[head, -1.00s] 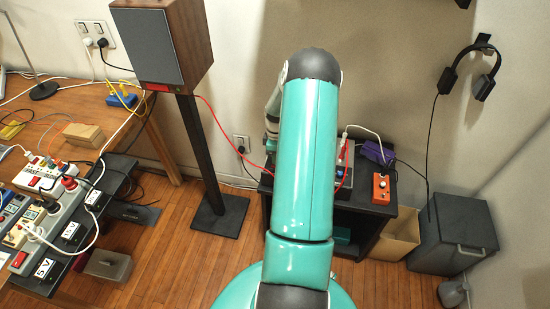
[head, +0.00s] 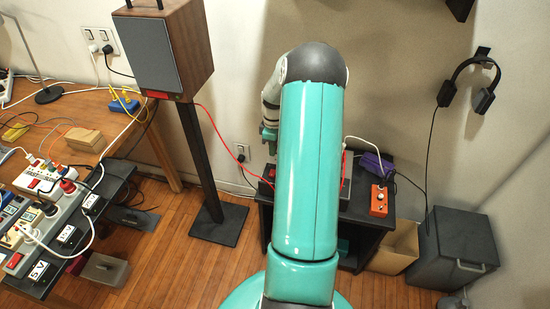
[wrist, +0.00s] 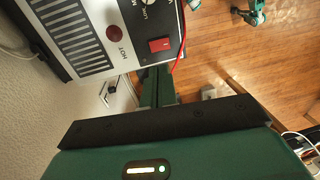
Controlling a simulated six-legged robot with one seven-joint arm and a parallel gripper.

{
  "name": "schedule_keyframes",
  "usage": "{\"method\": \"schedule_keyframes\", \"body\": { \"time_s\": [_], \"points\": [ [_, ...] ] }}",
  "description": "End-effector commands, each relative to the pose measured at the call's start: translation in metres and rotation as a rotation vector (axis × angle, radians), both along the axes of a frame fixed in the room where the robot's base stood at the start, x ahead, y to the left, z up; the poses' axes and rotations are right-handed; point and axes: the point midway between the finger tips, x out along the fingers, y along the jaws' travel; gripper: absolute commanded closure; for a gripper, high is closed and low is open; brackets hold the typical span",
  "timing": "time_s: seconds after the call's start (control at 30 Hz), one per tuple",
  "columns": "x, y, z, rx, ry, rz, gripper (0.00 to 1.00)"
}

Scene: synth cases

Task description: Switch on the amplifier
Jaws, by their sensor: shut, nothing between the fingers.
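The amplifier (wrist: 75,25) fills the upper left of the wrist view. Its pale panel has dark vent slots, a round dark red lamp marked HOT (wrist: 114,33), a knob (wrist: 148,4) and a red rocker switch (wrist: 159,44). I cannot tell the switch's position. My gripper (wrist: 158,76) is shut and empty, its dark green fingers just below the switch in the picture. I cannot tell whether they touch the panel. In the head view my teal arm hides most of the amplifier and the gripper.
A black cabinet (head: 352,216) carries an orange box (head: 378,200) and a purple item (head: 376,164). A red cable (head: 215,128) runs to the speaker (head: 150,50) on a stand at left. A bin (head: 455,245) stands right. Wooden floor (head: 185,265) is open in front.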

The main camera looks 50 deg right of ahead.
Motion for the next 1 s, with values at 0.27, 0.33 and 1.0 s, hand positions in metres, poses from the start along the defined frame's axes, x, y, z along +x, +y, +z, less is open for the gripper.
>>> {"method": "schedule_keyframes", "body": {
  "time_s": [0.27, 0.33, 1.0],
  "points": [
    [0.003, -0.005, 0.045, -0.001, 0.000, -0.002, 1.00],
    [0.003, -0.006, 0.050, 0.000, 0.001, -0.002, 1.00],
    [-0.010, -0.010, 0.052, 0.002, 0.002, -0.003, 1.00]
  ]
}}
